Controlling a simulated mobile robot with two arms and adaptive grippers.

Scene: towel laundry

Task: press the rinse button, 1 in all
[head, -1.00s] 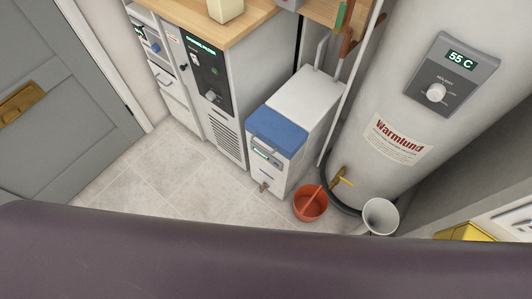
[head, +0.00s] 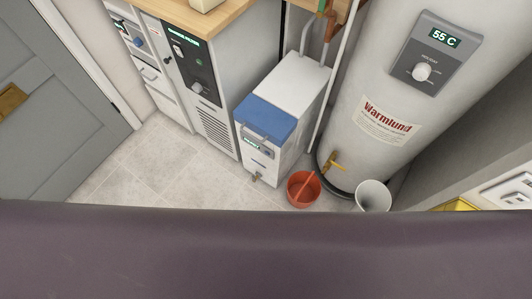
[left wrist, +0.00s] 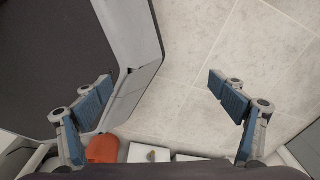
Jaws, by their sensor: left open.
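No button marked rinse can be read in these views. A white cabinet with a blue lid (head: 266,118) stands on the floor, with a small lit display panel (head: 257,144) on its front. To its left is a machine with a black control panel (head: 187,58), a green display and small controls. My left gripper (left wrist: 160,84) shows in the left wrist view, open and empty, its two blue-padded fingers wide apart above pale floor tiles. Neither gripper shows in the head view, so their distance from the panels cannot be told.
A tall water heater (head: 385,95) with a dial panel (head: 432,55) reading 55 C stands at right. An orange bucket (head: 303,190) and a white bucket (head: 373,196) are on the floor. A grey door (head: 50,100) is at left. Tiled floor (head: 165,165) is clear.

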